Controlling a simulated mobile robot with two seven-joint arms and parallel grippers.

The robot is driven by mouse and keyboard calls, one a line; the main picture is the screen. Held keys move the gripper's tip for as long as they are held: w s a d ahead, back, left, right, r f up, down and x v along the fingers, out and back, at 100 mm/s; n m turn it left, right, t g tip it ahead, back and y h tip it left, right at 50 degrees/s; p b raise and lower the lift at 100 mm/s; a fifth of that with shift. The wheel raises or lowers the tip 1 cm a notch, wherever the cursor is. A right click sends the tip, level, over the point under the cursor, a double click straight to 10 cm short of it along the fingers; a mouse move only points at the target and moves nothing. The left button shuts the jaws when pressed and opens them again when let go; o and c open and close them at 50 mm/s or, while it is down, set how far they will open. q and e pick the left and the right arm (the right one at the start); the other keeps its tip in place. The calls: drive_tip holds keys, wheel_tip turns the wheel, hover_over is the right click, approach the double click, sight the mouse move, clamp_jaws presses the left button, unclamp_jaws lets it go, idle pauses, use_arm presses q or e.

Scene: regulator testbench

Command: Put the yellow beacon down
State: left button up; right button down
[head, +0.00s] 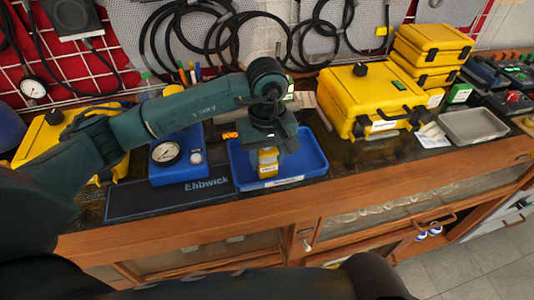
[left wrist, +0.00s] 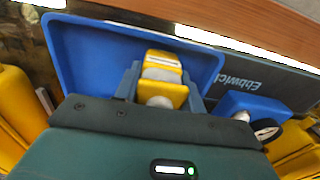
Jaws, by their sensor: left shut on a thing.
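The yellow beacon (head: 268,164) has a pale band and is at the blue tray (head: 311,161) on the bench. My left gripper (head: 268,151) points down over the tray and is shut on the beacon. In the left wrist view the beacon (left wrist: 163,68) sits between the two fingers, with the blue tray (left wrist: 85,55) behind it. I cannot tell whether the beacon's lower end touches the tray floor. The gripper hides its upper part in the head view. My right gripper is not in view.
Left of the tray stand a blue gauge box (head: 178,165) and a dark Ebbwick mat (head: 150,201). Yellow cases (head: 372,98) stand to the right, with a grey tray (head: 474,125) beyond. The wooden bench edge (head: 300,212) runs in front. The blue tray's right part is bare.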

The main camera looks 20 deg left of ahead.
use_arm(q)
drive_tip(key=shift+f, duration=0.15)
drive_tip(key=o, duration=1.1)
drive_tip(key=shift+c, duration=0.2)
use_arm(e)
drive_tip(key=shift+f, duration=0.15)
use_arm(q)
drive_tip(key=shift+r, duration=0.35)
wheel_tip(320, 180, up, 12)
drive_tip(key=shift+f+b, duration=0.1)
drive_tip(key=shift+b, duration=0.75)
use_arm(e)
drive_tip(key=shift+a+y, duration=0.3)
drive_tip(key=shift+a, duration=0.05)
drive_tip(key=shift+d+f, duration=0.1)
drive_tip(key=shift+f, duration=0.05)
